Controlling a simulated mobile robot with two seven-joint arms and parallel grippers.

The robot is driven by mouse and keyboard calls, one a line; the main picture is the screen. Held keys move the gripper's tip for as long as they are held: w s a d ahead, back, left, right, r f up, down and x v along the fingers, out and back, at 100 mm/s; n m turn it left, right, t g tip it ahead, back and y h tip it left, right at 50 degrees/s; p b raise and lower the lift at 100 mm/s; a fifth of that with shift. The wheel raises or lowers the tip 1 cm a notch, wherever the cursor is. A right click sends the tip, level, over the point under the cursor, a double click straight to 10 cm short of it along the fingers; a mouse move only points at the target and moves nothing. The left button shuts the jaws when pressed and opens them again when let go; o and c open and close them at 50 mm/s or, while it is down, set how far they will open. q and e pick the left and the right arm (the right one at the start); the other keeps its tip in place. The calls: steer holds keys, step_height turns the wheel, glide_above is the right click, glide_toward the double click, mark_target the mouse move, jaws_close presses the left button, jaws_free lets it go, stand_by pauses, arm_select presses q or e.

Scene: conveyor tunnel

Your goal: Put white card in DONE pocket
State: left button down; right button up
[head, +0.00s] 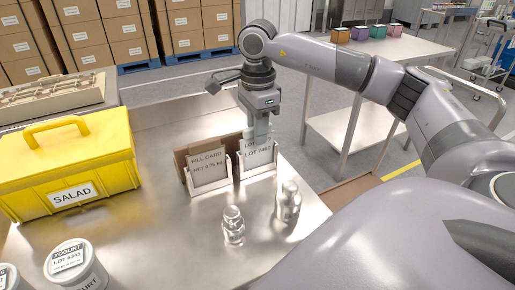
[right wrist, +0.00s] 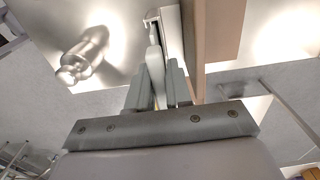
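The white card (head: 259,153), with "LOT 7460" readable on it, stands upright in the right-hand of two small pockets (head: 258,173). My right gripper (head: 261,139) points down at the card's top edge and hides part of it. In the right wrist view, the gripper's fingers (right wrist: 157,90) are closed on the pale card (right wrist: 154,62), seen edge-on, with its far end in the pocket. The left-hand pocket holds a grey card (head: 208,167) reading "FILL CARD". No DONE label is readable. My left gripper is not in view.
Two shiny metal bottles stand in front of the pockets, one short (head: 233,226) and one taller (head: 289,202). A yellow SALAD toolbox (head: 70,160) and yogurt tubs (head: 76,266) are at the left. The metal table (head: 165,225) is clear between them.

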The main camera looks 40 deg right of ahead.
jaws_close()
steer(key=shift+r, duration=0.15)
steer(key=shift+r+p, duration=1.2)
steer(key=shift+r, duration=0.25)
step_height(320, 180, up, 6)
steer(key=p, duration=0.5)
steer(key=shift+r, duration=0.15)
